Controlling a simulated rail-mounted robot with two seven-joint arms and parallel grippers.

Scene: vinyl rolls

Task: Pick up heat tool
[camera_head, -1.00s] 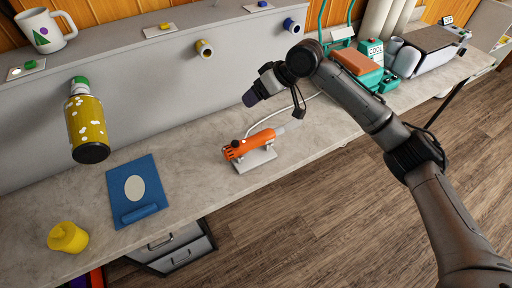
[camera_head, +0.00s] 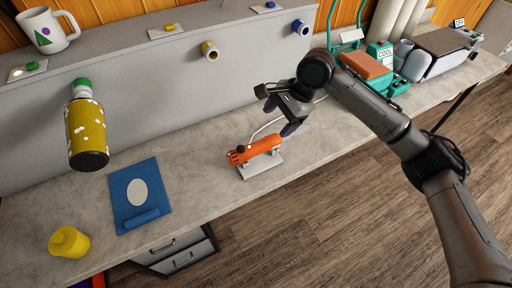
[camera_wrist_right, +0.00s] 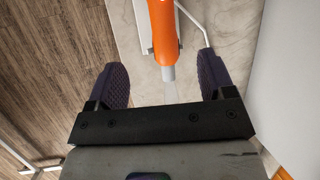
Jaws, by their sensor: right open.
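The orange heat tool (camera_head: 256,149) lies on a small pale stand (camera_head: 262,165) near the middle of the bench, with its cord running off behind it. In the right wrist view the heat tool (camera_wrist_right: 163,30) shows its orange body and grey nozzle, pointing toward my gripper. My right gripper (camera_head: 281,117) is above and just right of the heat tool in the head view. In the right wrist view its two dark finger pads (camera_wrist_right: 165,82) are wide apart, with the nozzle between them in the picture and nothing held. My left gripper is not in view.
A teal machine (camera_head: 375,62) stands at the back right.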

